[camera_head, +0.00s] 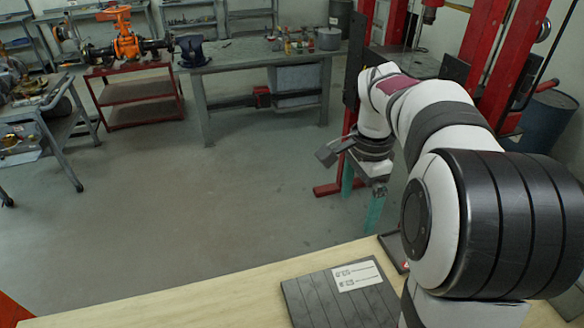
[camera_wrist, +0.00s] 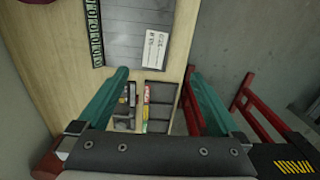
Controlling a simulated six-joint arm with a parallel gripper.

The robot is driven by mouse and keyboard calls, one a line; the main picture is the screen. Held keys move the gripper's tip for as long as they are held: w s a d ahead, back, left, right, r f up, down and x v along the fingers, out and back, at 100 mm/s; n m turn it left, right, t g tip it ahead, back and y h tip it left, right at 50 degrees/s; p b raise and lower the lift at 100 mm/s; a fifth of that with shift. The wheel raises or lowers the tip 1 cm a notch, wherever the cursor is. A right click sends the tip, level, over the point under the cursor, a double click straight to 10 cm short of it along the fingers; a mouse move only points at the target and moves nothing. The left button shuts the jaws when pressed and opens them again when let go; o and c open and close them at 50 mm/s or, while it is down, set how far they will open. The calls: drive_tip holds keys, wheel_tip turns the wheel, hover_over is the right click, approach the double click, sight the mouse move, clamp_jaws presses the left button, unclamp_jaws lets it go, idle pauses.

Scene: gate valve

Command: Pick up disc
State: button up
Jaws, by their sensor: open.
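My gripper (camera_head: 360,212) hangs open and empty in the air beyond the far edge of the wooden table, with its two teal fingers apart. In the wrist view, the fingers (camera_wrist: 158,74) stand wide on both sides of a dark compartmented tray (camera_wrist: 143,106) at the table's end, with nothing between them at close range. The tray holds small parts, one grey and one with a green and red strip, too small to name. I cannot make out a disc in either view. In the head view my arm hides most of the tray.
A dark grey mat (camera_head: 318,298) with a white label (camera_head: 357,275) lies on the wooden table (camera_head: 190,305). An orange gate valve (camera_head: 124,40) stands on a red cart far back left. A red frame (camera_head: 493,75) rises behind my arm. The floor at centre is clear.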

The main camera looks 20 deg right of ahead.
drive_tip(key=s+a+n+y, duration=0.1)
drive_tip(key=s+a+n, duration=0.6)
drive_tip(key=s+a, duration=0.6)
drive_tip(key=shift+a+f+n, duration=0.25)
drive_tip(key=shift+a+n, duration=0.15)
drive_tip(key=shift+a, duration=0.05)
drive_tip(key=s+a+f+n, duration=0.1)
drive_tip(key=s, duration=0.2)
drive_tip(key=s+a+f+n, duration=0.1)
drive_tip(key=s+a+n, duration=0.1)
drive_tip(key=s, duration=0.1)
drive_tip(key=s+a+f+n, duration=0.1)
drive_tip(key=s+f, duration=0.1)
drive_tip(key=s, duration=0.1)
drive_tip(key=shift+a+n+y, duration=0.15)
drive_tip(key=shift+n+y, duration=0.15)
drive_tip(key=shift+y, duration=0.1)
drive_tip(key=shift+c, duration=1.4)
